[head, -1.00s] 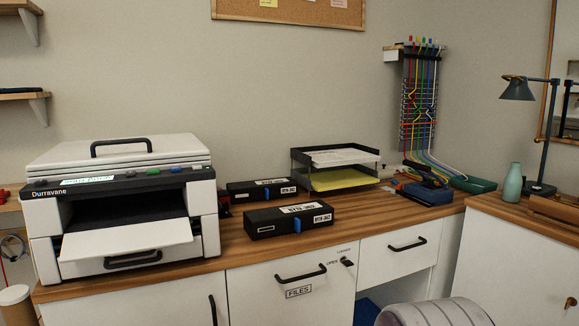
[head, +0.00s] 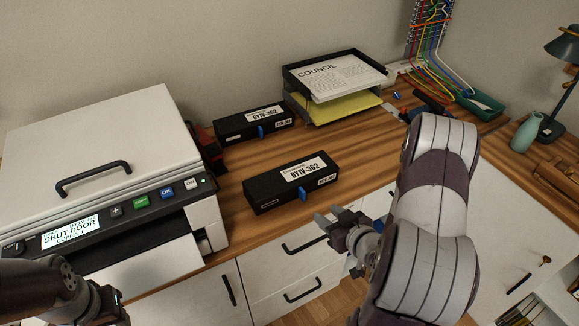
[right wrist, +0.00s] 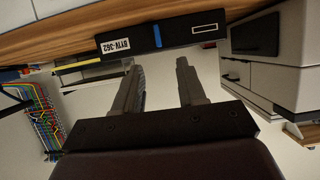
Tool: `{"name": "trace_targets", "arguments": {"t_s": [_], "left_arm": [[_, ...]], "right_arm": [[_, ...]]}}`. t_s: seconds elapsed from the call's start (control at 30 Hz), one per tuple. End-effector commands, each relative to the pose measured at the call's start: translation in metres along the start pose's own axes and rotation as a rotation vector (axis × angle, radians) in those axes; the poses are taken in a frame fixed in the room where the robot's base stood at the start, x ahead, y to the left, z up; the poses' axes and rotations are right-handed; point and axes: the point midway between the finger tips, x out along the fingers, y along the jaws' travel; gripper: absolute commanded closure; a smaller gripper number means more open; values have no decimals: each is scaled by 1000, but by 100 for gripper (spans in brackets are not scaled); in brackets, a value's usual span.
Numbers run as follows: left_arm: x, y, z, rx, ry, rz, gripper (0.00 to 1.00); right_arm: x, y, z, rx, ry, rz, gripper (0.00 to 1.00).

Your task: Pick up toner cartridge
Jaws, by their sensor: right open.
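Two black toner cartridges labelled BYIV-362 lie on the wooden desktop. The front cartridge (head: 275,191) is near the desk's front edge, with a blue tab on its front side. The back cartridge (head: 236,129) lies behind it, nearer the wall. My right gripper (head: 326,217) is open and empty, in front of and slightly right of the front cartridge, apart from it. In the right wrist view the open fingers (right wrist: 160,72) point toward a cartridge (right wrist: 178,34), which appears upside down. My left gripper (head: 112,302) is at the lower left, by the printer; its fingers are not clear.
A printer (head: 110,135) stands at the left; its screen reads SHUT DOOR. A two-level paper tray (head: 322,117) stands behind to the right. Cables, a green tray (head: 482,104) and a vase (head: 525,133) are farther right. Bare desktop lies around the front cartridge.

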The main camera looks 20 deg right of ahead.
Motion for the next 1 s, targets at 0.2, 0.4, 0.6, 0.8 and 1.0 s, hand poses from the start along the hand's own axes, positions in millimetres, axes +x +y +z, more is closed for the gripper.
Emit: {"name": "trace_targets", "arguments": {"t_s": [0.2, 0.4, 0.6, 0.8, 1.0], "left_arm": [[4, 0, 0, 0, 1, 0, 64], [5, 0, 0, 0, 1, 0, 64], [6, 0, 0, 0, 1, 0, 64], [6, 0, 0, 0, 1, 0, 64], [6, 0, 0, 0, 1, 0, 64]], "right_arm": [[45, 0, -3, -8, 16, -2, 60], [73, 1, -4, -6, 15, 2, 60], [109, 4, -3, -6, 15, 2, 60], [126, 5, -4, -4, 14, 5, 60], [125, 5, -4, -4, 14, 5, 76]]}}
